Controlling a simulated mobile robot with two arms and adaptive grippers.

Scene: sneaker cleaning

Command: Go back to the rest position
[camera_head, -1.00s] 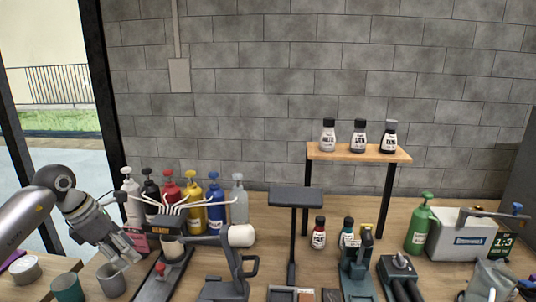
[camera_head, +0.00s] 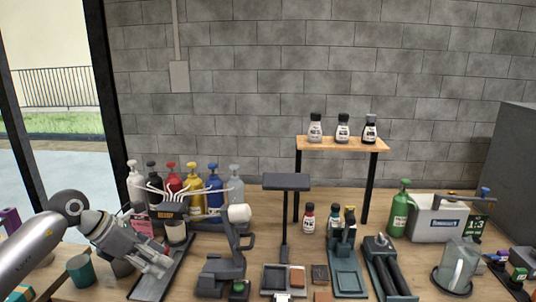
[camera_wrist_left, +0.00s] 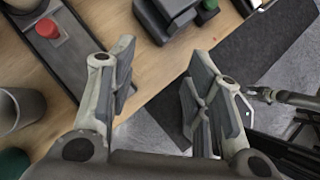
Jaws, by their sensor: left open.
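My left gripper (camera_head: 160,264) reaches in from the left in the head view, over the left part of the wooden bench. In the left wrist view its two fingers (camera_wrist_left: 155,85) are spread apart with nothing between them. Below them show the bench's edge and the grey floor. A grey cup (camera_head: 122,266) stands just behind and left of the gripper, partly hidden by it; it also shows in the left wrist view (camera_wrist_left: 18,108).
A black stand (camera_head: 286,182), a small shelf (camera_head: 342,144) with three bottles and a grey-white box (camera_head: 437,222) occupy the bench. A green cup (camera_head: 80,270) is at left.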

